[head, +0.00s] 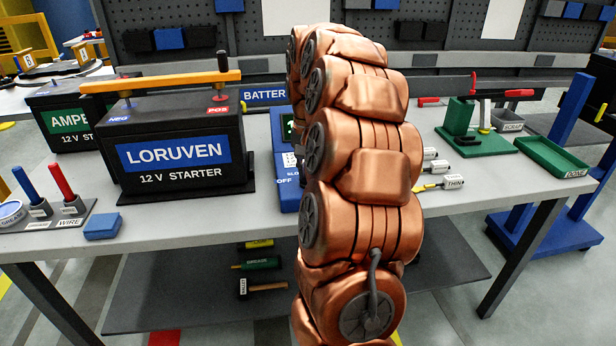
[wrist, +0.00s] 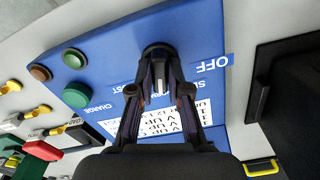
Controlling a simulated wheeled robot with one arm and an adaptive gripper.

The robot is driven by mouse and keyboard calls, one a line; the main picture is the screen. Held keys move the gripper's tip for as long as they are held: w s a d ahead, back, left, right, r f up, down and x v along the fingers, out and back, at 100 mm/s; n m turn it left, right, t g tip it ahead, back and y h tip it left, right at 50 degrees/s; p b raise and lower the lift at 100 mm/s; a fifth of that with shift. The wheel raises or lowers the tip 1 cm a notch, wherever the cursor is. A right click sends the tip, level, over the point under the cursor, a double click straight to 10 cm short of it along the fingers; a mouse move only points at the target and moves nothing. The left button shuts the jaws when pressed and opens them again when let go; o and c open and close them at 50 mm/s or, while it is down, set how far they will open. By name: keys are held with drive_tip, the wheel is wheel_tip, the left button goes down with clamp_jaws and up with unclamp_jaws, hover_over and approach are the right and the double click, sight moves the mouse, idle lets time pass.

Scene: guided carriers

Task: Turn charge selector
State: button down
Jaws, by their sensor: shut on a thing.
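The charger (head: 285,172) is a blue box on the bench, largely hidden behind my copper arm in the head view. In the wrist view its blue face (wrist: 110,48) fills the middle, with OFF at the right and CHARGE at the left. The charge selector (wrist: 158,48) is a dark round knob near the top of that face. My gripper (wrist: 160,62) is shut on it, a finger on either side. The fingers cover much of the knob and some of the print, so I cannot tell its setting. My gripper is hidden in the head view.
A LORUVEN battery (head: 178,142) with an orange-handled bar on top stands left of the charger. A second battery (head: 62,122) is behind it. A blue block (head: 102,226) lies at the front left. A green DONE tray (head: 552,157) is at the right.

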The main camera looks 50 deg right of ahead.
drive_tip(key=shift+m, duration=0.7)
drive_tip(key=c, duration=1.1)
unclamp_jaws()
drive_tip(key=shift+r, duration=5.95)
